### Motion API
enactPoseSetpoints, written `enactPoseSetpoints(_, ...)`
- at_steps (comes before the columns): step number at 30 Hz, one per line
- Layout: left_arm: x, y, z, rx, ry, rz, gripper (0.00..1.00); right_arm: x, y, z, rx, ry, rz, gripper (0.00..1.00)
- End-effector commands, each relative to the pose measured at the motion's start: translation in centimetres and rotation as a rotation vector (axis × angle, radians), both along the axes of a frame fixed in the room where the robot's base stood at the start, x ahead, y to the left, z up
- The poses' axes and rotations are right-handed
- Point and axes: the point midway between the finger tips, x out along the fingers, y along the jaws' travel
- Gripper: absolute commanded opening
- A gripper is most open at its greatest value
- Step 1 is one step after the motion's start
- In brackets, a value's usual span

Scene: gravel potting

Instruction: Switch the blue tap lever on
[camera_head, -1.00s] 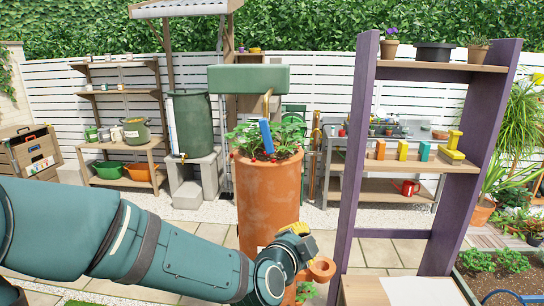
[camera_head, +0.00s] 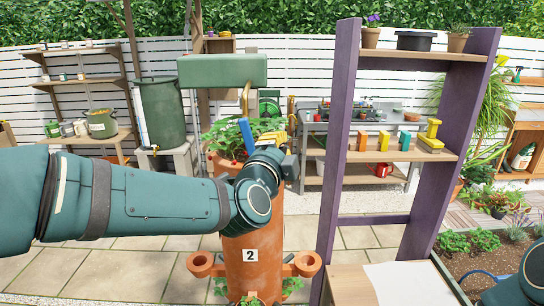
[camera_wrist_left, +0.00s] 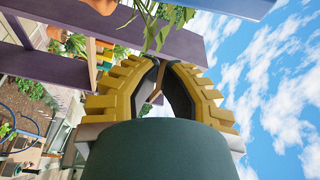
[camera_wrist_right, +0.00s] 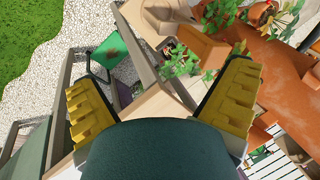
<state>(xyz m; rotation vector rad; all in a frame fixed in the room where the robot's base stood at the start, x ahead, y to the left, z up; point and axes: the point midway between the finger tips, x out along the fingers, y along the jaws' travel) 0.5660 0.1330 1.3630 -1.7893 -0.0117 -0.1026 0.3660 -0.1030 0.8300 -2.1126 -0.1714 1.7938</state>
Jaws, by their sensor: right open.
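A blue lever-like piece (camera_head: 246,136) stands tilted at the top of the tall terracotta planter (camera_head: 252,262), among leaves. I cannot tell for sure that it is the tap lever. A green tank (camera_head: 222,70) is above it. My left gripper (camera_head: 272,138) is in front of the planter top, just right of the blue piece in the picture; contact cannot be told. In the left wrist view its fingertips (camera_wrist_left: 165,62) come together with nothing blue between them. My right gripper (camera_wrist_right: 168,85) is open and empty in the right wrist view; the head view shows only part of that arm.
A purple shelf (camera_head: 334,170) stands close on the right, with several yellow, orange and teal blocks (camera_head: 403,140). A dark green barrel (camera_head: 163,112) stands behind at left. The planter has side cups (camera_head: 301,264). Open paving (camera_head: 120,270) lies at front left.

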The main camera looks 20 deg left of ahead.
Motion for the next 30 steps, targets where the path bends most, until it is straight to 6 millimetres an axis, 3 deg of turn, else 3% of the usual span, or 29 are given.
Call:
enactPoseSetpoints(5, 2.7, 0.1, 0.1, 0.0, 0.0, 0.002, 0.0, 0.0, 0.0, 0.1, 0.001, 0.0, 0.0, 1.0)
enactPoseSetpoints(15, 1.4, 3.4, -0.7, -0.001, 0.0, 0.001, 0.0, -0.1, 0.0, -0.5, 0.0, 0.002, 0.002, 1.0)
enactPoseSetpoints(30, 1.2, 4.1, -0.8, 0.036, 0.011, 0.001, 0.0, -0.1, 0.0, 0.0, 0.0, 0.002, 0.002, 1.0)
